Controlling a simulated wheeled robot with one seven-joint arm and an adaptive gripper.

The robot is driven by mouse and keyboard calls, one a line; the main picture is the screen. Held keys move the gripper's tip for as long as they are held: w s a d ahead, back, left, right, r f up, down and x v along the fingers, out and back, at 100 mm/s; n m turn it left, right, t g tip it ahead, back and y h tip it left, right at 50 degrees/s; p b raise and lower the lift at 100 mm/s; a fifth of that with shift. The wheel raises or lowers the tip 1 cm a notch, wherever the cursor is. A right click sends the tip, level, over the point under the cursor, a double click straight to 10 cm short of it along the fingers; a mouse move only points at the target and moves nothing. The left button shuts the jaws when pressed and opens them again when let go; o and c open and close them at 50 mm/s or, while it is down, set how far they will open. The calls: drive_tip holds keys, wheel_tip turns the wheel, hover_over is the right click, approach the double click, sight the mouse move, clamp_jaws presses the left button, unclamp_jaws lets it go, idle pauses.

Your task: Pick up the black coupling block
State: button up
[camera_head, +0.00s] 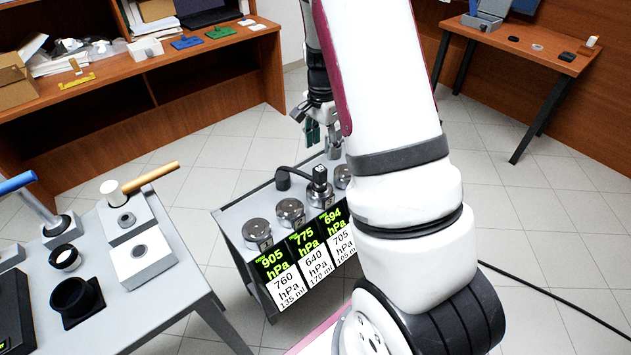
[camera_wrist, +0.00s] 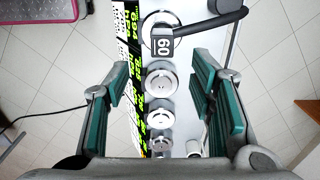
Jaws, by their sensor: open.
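The black coupling block (camera_head: 320,173) sits upright on top of one of the round metal ports on the grey cart. A black hose or arm (camera_head: 300,172) runs from it to a black knob (camera_head: 283,178) at left.
Other metal ports (camera_head: 257,232) stand in a row on the cart (camera_head: 232,226), beside panels of hPa readings (camera_head: 300,262). A grey table (camera_head: 165,290) with handled devices stands at left. A wooden desk (camera_head: 215,62) is behind. Tiled floor at right has a black cable (camera_head: 560,305).

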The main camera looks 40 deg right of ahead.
sight(320, 168)
wheel_tip(320, 168, down, 10)
drive_tip(key=shift+w+a+b, duration=0.1)
drive_tip(key=shift+w+b, duration=0.05)
drive_tip(key=shift+b, duration=0.6)
clamp_jaws()
